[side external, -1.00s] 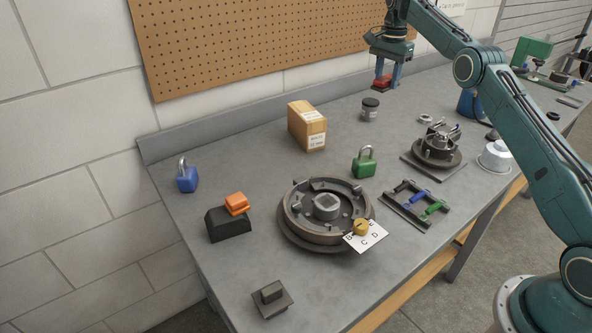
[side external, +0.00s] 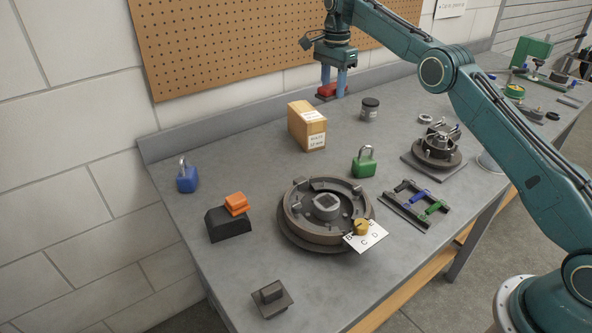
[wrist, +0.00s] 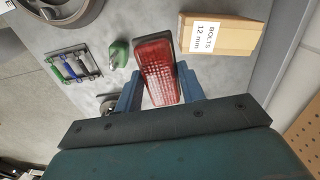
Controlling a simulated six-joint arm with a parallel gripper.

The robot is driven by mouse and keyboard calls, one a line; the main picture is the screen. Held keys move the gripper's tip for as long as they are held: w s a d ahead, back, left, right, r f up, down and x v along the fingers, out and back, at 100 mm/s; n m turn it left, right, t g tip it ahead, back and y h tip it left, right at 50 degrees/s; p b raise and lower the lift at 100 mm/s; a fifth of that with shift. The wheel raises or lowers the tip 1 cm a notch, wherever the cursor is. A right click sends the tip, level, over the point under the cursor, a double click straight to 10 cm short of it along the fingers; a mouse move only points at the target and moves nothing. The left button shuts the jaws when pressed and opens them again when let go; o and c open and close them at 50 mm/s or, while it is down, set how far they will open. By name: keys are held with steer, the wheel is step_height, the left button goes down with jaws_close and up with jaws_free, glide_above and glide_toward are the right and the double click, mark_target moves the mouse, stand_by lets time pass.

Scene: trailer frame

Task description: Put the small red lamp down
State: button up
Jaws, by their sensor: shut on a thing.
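The small red lamp (side external: 328,92) is a red ribbed lens on a dark backing. It is between the blue fingers of my gripper (side external: 333,88), which is shut on it. In the side external view they are at the back of the bench, behind and to the right of the cardboard box. The wrist view shows the lamp (wrist: 157,72) lengthwise between the two fingers (wrist: 160,92), its far end reaching past them. I cannot tell exactly how high the lamp is above the bench.
A cardboard box (side external: 307,127) labelled bolts stands near the gripper, with a dark jar (side external: 370,109) to its right. A green padlock (side external: 364,162), a round fixture (side external: 297,225) and a rack (side external: 415,205) are nearer the front. A blue padlock (side external: 187,176) is at left. The back-left bench is clear.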

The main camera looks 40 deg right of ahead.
steer(key=a, duration=1.3)
steer(key=shift+a, duration=0.15)
steer(key=shift+f, duration=0.1)
glide_above(293, 173)
step_height(293, 173, down, 16)
steer(key=shift+a+r, duration=0.1)
steer(key=shift+r, duration=0.15)
steer(key=shift+f, duration=0.1)
steer(key=shift+f, duration=2)
steer(key=shift+f, duration=0.1)
steer(key=o, duration=1)
steer(key=shift+c, duration=0.2)
